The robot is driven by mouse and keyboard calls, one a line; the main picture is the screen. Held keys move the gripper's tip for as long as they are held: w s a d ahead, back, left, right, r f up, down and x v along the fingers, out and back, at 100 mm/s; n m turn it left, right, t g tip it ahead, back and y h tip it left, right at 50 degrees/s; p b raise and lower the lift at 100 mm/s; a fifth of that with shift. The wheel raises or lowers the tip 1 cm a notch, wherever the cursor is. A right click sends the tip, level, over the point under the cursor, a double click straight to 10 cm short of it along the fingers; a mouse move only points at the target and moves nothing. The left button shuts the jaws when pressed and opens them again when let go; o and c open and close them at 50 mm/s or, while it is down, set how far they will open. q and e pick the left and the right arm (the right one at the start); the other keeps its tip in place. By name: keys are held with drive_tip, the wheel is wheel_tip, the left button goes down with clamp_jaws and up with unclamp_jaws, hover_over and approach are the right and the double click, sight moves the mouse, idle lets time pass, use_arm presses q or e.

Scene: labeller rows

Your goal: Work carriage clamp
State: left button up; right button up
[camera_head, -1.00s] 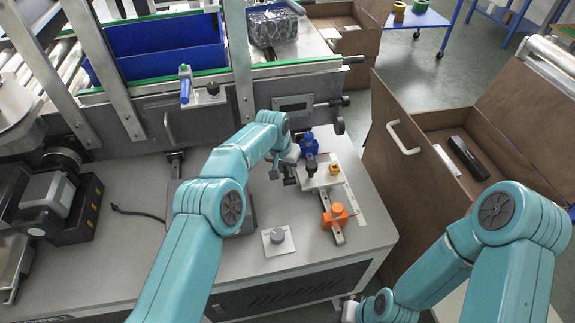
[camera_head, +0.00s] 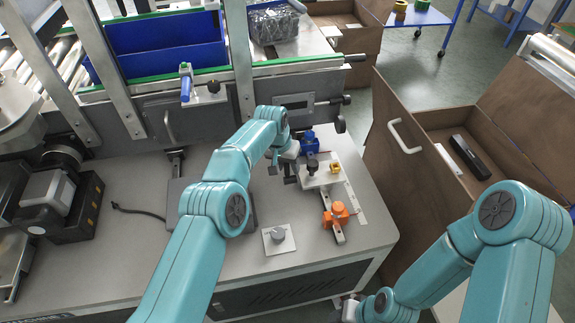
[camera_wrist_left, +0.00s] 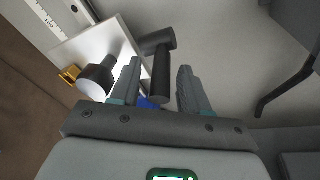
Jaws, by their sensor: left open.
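A white carriage plate (camera_head: 322,177) sits on a rail on the bench, with a dark knob (camera_head: 312,164), a yellow piece (camera_head: 335,168) and a blue block (camera_head: 309,143) at it. My left gripper (camera_head: 282,172) is at the plate's left side. In the left wrist view its fingers (camera_wrist_left: 158,88) are open, with a dark T-shaped handle (camera_wrist_left: 160,68) showing between them; contact cannot be told. The dark knob (camera_wrist_left: 96,79) is outside the fingers, to the left. Which part is the clamp is not clear. On the right arm, no fingers show.
An orange block (camera_head: 336,214) is on the rail in front of the plate, beside a scale strip. A grey knob on a plate (camera_head: 278,238) is front left. A brown open crate (camera_head: 402,165) stands right of the bench.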

use_arm(q)
drive_tip(key=p+v, duration=0.1)
drive_tip(key=v, duration=1.5)
